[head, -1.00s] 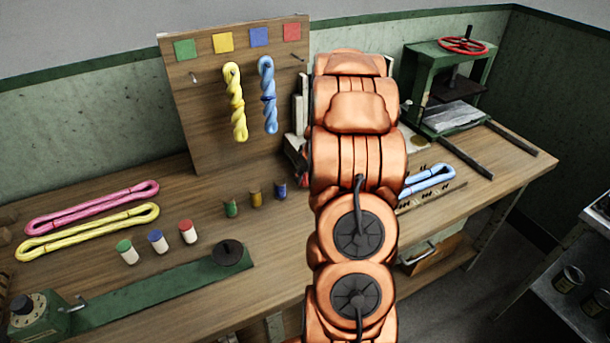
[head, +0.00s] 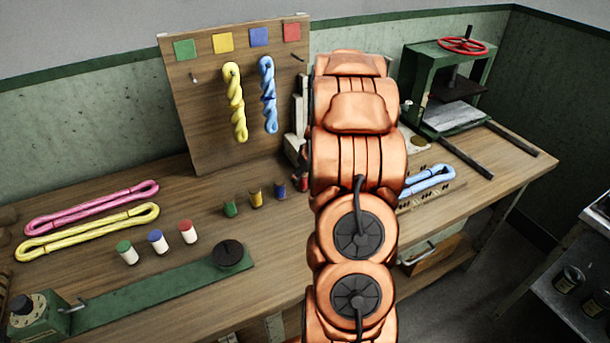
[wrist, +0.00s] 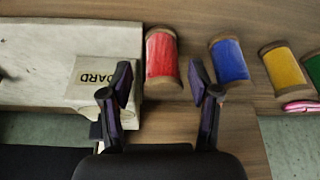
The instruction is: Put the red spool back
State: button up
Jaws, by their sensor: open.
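The red spool (wrist: 162,58) is at the left end of the row of spools in the wrist view, just beyond my fingertips. My gripper (wrist: 160,82) is open, one finger toward each side of it, and nothing is held between the fingers. In the head view a sliver of the red spool (head: 301,183) shows beside my arm, right of the blue spool (head: 280,189). The yellow spool (head: 255,195) and green spool (head: 230,206) continue the row. My arm hides the gripper in the head view.
A pale box with a label (wrist: 100,80) stands close left of the red spool. A pegboard (head: 205,120) with yellow and blue skeins rises behind. Pink and yellow skeins lie left; a green press (head: 450,85) stands right.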

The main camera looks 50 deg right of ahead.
jog(key=shift+r+p, duration=0.4)
jog(key=shift+r, duration=0.2)
jog(key=b+v, duration=0.3)
jog(key=v, duration=0.8)
jog(key=shift+s+r+b, duration=0.15)
jog(key=shift+r+b, duration=0.2)
jog(key=s+a+r+n+g+y, duration=0.1)
jog(key=s+a, duration=0.2)
jog(key=a, duration=0.9)
jog(key=s+a+r+g+y, duration=0.1)
jog(key=s+a+g, duration=0.1)
jog(key=a, duration=1)
jog(key=s+a+g, duration=0.1)
jog(key=s+a, duration=0.5)
jog(key=s, duration=0.4)
jog(key=s+a+n+g+h, duration=0.1)
jog(key=s+a+g, duration=0.1)
jog(key=s+a, duration=0.4)
jog(key=s, duration=0.4)
jog(key=shift+s+a+f, duration=0.2)
jog(key=shift+a+f, duration=0.1)
jog(key=shift+a, duration=0.05)
